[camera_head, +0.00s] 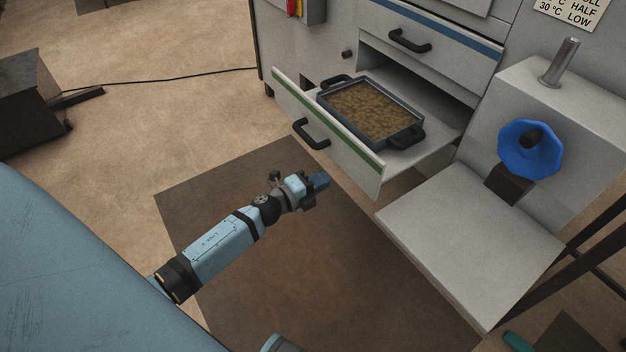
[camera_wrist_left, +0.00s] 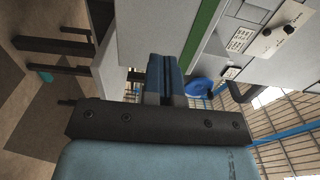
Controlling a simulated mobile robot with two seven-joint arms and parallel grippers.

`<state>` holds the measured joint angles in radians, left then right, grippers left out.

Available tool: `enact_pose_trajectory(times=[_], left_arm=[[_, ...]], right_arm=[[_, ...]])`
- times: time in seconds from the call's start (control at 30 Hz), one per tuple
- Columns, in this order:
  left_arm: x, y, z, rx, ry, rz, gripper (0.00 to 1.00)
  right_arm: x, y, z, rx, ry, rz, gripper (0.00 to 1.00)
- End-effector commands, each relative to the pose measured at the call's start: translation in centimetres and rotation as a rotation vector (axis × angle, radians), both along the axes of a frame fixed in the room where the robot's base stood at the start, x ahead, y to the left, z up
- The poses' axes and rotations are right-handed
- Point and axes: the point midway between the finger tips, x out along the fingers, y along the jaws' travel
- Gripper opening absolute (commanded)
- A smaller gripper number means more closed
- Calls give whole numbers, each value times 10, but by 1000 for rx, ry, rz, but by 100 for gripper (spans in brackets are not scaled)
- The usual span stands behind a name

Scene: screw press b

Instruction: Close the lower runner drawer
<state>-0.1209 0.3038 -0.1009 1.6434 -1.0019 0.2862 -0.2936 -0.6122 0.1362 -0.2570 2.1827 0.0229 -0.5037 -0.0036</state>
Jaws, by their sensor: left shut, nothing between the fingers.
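The lower runner drawer (camera_head: 331,134) is pulled out from the grey cabinet, with a green stripe along its front and a black handle (camera_head: 310,135). A tray with brown contents (camera_head: 375,108) and black handles sits in the drawer. My left gripper (camera_head: 321,181) is in front of the drawer, a little below and right of its handle in the head view, and appears apart from it. Its blue fingers are shut and empty; they also show in the left wrist view (camera_wrist_left: 166,78), near a pale panel with a green stripe (camera_wrist_left: 203,35). My right gripper is not in view.
An upper drawer (camera_head: 430,50) with a blue stripe is shut. A dark box (camera_head: 30,100) and a cable lie at the left. The brown mat (camera_head: 330,270) is clear.

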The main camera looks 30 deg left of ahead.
Motion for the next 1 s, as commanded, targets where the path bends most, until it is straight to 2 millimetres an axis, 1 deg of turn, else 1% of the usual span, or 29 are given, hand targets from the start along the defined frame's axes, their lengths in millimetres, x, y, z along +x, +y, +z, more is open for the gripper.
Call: enact_pose_trajectory(times=[0.03, 0.2, 0.3, 0.4, 0.6, 1.0], left_arm=[[12, -5, 0, -1, -2, 0, 0], [44, -18, 0, -1, -2, -1, 0], [58, -24, 0, -1, -1, 1, 0], [68, -28, -1, -2, 0, 1, 0], [76, -31, 0, -1, 1, 1, 0], [77, -32, 0, -1, 2, 1, 0]], right_arm=[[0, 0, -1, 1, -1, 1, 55], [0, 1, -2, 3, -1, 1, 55], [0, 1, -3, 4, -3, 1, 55], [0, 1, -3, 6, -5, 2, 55], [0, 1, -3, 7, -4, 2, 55], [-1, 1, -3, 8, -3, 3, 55]])
